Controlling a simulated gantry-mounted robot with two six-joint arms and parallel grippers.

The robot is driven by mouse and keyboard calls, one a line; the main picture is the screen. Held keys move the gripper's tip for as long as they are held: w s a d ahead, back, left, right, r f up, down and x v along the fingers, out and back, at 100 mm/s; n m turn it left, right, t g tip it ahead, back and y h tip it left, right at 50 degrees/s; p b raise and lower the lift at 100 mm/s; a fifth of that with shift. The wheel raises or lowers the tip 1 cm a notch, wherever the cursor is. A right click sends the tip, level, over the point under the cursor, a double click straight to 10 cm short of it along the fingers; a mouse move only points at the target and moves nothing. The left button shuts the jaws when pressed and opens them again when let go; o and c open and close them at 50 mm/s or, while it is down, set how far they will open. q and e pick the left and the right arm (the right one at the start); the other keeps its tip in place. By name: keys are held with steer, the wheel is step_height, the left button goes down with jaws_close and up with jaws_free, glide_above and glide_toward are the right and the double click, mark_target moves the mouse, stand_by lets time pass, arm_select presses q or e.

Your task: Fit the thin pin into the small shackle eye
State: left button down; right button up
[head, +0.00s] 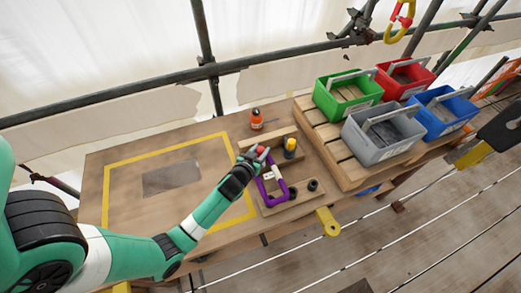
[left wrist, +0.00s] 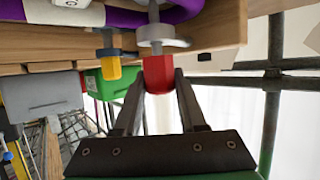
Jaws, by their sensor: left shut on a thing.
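A thin pin with a red head (head: 261,149) is held at the tip of my left gripper (head: 256,156), at the upper end of the purple shackle (head: 265,193). In the left wrist view, my left gripper (left wrist: 158,88) is shut on the red head (left wrist: 158,72). A grey collar (left wrist: 164,43) sits against the head, and the metal shank runs up beside the purple shackle body (left wrist: 190,10). Whether the shank is inside the small eye cannot be told. The shackle lies on a wooden holder (head: 312,198). My right gripper is not in view.
A yellow-topped pin with a blue collar (head: 290,146) stands close to the right; it also shows in the left wrist view (left wrist: 110,66). Green (head: 345,95), red, grey and blue bins stand at right. The bench's left side is clear.

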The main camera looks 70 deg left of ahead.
arm_select(q)
steer(key=shift+f+b, duration=0.6)
steer(key=shift+f, duration=0.1)
steer(key=shift+c, duration=2)
jaws_free()
steer(key=p+v, duration=0.2)
steer(key=v, duration=0.9)
steer(key=shift+s+r, duration=0.2)
steer(key=shift+r, duration=0.1)
steer(key=shift+d, duration=0.1)
